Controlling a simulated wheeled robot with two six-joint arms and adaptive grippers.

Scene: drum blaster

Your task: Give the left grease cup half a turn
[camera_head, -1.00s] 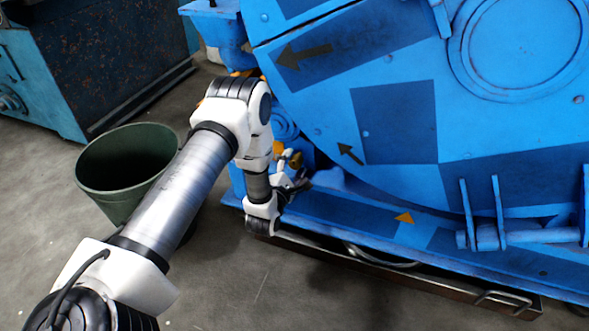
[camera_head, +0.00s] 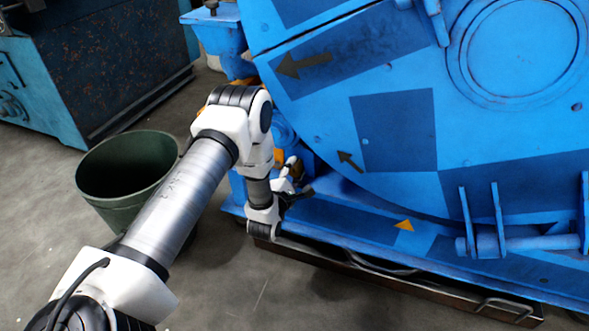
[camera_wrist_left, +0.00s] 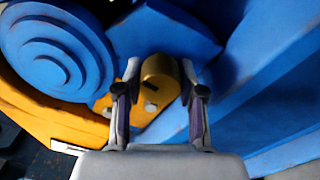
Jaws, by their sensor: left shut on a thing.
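The left grease cup (camera_wrist_left: 158,72) is a brass-yellow rounded cap with a dark slot, low on the blue drum machine. It shows in the left wrist view between the two fingers of my left gripper (camera_wrist_left: 160,90), which is shut on it. In the head view my left gripper (camera_head: 294,180) reaches in beside the machine's lower left corner, and the wrist and fingers partly hide the cup there. My right gripper is in neither view.
The blue drum machine (camera_head: 395,130) fills the right side, with a base rail (camera_head: 345,218) below the gripper. A dark green bin (camera_head: 125,195) stands on the floor behind my left arm. A blue cabinet (camera_head: 110,60) is at the back left. Yellow-orange machine parts (camera_wrist_left: 40,110) lie close by.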

